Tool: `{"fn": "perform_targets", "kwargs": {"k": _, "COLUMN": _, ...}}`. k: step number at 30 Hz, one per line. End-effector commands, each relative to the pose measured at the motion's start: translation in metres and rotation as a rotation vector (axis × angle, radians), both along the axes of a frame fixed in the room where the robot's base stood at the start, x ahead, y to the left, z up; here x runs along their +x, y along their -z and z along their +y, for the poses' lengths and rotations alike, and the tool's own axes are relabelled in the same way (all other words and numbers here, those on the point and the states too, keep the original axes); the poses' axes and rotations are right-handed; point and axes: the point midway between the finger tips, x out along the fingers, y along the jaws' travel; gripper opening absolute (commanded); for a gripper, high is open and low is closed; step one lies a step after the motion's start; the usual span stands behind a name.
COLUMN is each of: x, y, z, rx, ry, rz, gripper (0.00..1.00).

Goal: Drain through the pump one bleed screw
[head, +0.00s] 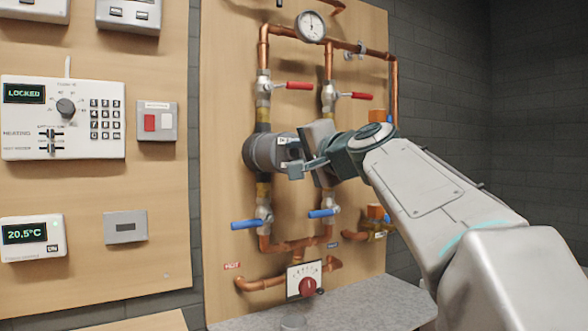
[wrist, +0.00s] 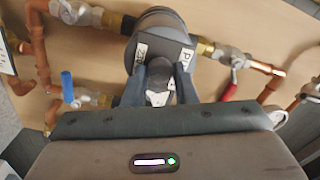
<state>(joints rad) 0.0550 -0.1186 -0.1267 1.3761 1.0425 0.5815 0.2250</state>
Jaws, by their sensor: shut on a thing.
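The pump (head: 260,152) is a dark grey round body on the left copper pipe of the wooden board. It shows at the top of the wrist view (wrist: 160,22), with white labels on its face. My gripper (head: 296,158) is at the pump's front, right of it in the head view. In the wrist view, the two dark fingers of my gripper (wrist: 160,75) are closed in at the middle of the pump face. They are shut on the bleed screw, which their tips hide. A small pale metal part (wrist: 158,98) shows between the fingers.
Red-lever valves (head: 298,86) (head: 360,96) sit above and blue-lever valves (head: 248,224) (head: 322,213) below. A pressure gauge (head: 310,26) is at the top. A red dial (head: 307,287) is low on the board, above a grey bench (head: 370,302). Control boxes (head: 62,117) hang on the left.

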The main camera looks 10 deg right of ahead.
Motion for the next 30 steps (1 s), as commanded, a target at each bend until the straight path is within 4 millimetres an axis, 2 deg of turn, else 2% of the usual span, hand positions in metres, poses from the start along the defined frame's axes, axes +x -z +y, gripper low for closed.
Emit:
{"fn": "perform_targets", "kwargs": {"k": 1, "x": 0.0003, "y": 0.0051, "z": 0.0005, "rx": -0.045, "ry": -0.001, "rz": -0.015, "gripper": 0.02}}
{"fn": "perform_targets", "kwargs": {"k": 18, "x": 0.0005, "y": 0.0035, "z": 0.0002, "rx": -0.522, "ry": -0.001, "rz": -0.167, "gripper": 0.02}}
{"fn": "perform_targets", "kwargs": {"k": 30, "x": 0.0007, "y": 0.0023, "z": 0.0003, "rx": -0.694, "ry": -0.003, "rz": -0.221, "gripper": 0.02}}
